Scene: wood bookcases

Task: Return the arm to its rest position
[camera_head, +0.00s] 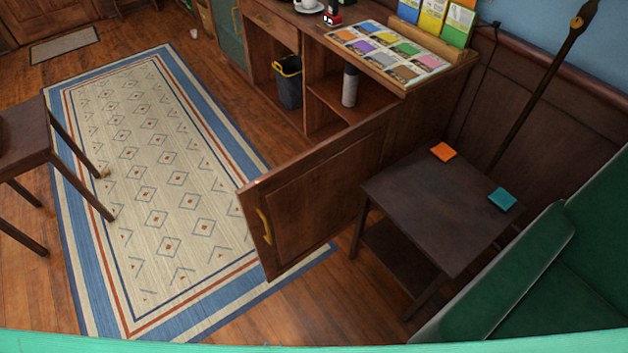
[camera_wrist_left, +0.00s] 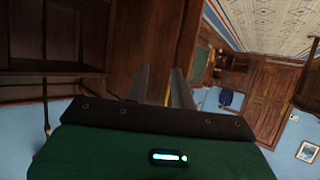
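My left gripper (camera_wrist_left: 160,80) shows only in the left wrist view. Its two grey fingers stand apart with a gap between them, and I see nothing held there. Brown wood lies behind the fingers. No gripper or arm shows clearly in the head view. My right gripper is in neither view. A brown cabinet door (camera_head: 318,190) with a yellow handle (camera_head: 265,227) stands swung open in the head view. The open cabinet (camera_head: 322,106) beside it holds a grey bottle (camera_head: 350,86) on a shelf.
A small dark table (camera_head: 430,210) bears an orange square (camera_head: 443,151) and a teal square (camera_head: 502,199). A green seat (camera_head: 560,295) is at right. A chair (camera_head: 25,140) is at left. The patterned rug (camera_head: 150,190) is mostly clear.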

